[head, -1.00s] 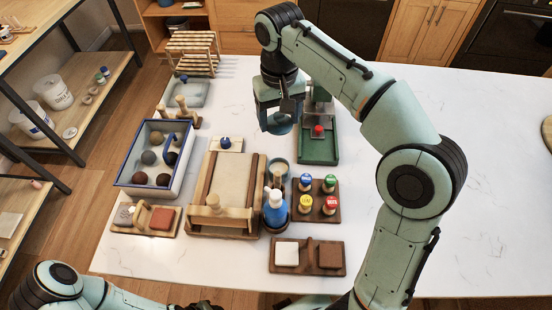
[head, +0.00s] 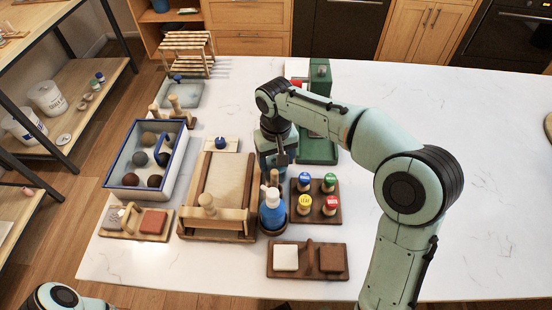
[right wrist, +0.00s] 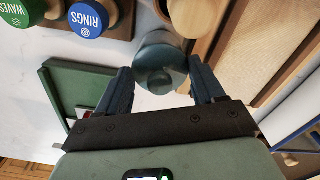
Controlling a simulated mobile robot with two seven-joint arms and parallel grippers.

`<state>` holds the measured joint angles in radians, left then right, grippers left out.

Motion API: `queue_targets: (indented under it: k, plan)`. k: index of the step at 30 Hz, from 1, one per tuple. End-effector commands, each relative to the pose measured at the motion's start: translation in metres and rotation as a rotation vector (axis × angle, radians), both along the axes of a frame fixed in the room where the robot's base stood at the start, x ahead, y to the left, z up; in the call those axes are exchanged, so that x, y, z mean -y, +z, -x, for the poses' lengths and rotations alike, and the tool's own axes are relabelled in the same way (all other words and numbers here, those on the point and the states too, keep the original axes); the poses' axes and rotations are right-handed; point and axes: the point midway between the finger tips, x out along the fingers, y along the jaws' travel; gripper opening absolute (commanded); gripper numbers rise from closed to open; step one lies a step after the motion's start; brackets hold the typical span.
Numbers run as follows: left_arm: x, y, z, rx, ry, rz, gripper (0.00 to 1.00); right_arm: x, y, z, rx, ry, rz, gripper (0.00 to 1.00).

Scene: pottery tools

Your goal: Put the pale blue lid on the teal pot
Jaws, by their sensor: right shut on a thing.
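The pale blue lid (right wrist: 160,48), round with a darker knob, sits between the two fingers of my right gripper (right wrist: 160,85) in the right wrist view. In the head view my right gripper (head: 273,168) points down just behind the blue pump bottle (head: 272,212), beside the wooden frame. It covers the place where a small teal pot showed earlier. The pot is hidden now, so I cannot tell whether the lid touches it. My left gripper is out of view; only part of my left arm shows at the lower left.
The stamp board (head: 316,217) with several colored stamps stands close right of the gripper. The wooden frame (head: 185,228) lies left, and a green tray (head: 318,152) behind right. A blue-rimmed tray (head: 112,172) holds several balls.

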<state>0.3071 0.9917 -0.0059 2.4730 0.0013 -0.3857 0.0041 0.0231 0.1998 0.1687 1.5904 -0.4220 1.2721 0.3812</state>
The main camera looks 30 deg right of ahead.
Motion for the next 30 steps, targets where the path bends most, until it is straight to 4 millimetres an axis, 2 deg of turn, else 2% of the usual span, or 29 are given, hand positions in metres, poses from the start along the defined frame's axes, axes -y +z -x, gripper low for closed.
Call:
queue_targets:
  k: [8, 9, 10, 11, 19, 22, 26, 30]
  plan:
    - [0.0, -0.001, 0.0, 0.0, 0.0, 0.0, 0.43, 0.0, -0.001, 0.0, 0.001, 0.0, 0.0, 0.38]
    - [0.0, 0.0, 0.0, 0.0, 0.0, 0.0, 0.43, 0.0, -0.001, 0.0, 0.001, 0.0, 0.0, 0.81]
    - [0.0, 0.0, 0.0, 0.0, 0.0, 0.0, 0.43, 0.0, 0.0, 0.0, 0.001, 0.0, 0.0, 0.91]
    - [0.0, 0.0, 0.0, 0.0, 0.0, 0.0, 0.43, 0.0, 0.0, 0.0, 0.001, 0.0, 0.0, 0.94]
    - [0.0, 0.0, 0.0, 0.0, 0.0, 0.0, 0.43, 0.0, 0.0, 0.0, 0.001, 0.0, 0.0, 0.94]
    - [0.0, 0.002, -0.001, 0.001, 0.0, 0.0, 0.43, 0.0, 0.007, -0.001, 0.004, 0.0, 0.001, 0.94]
    - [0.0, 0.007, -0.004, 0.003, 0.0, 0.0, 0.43, 0.0, 0.027, -0.002, 0.006, 0.001, 0.0, 0.94]
    - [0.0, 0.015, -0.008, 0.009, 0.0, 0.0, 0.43, 0.0, 0.059, -0.002, 0.007, 0.001, 0.0, 0.94]
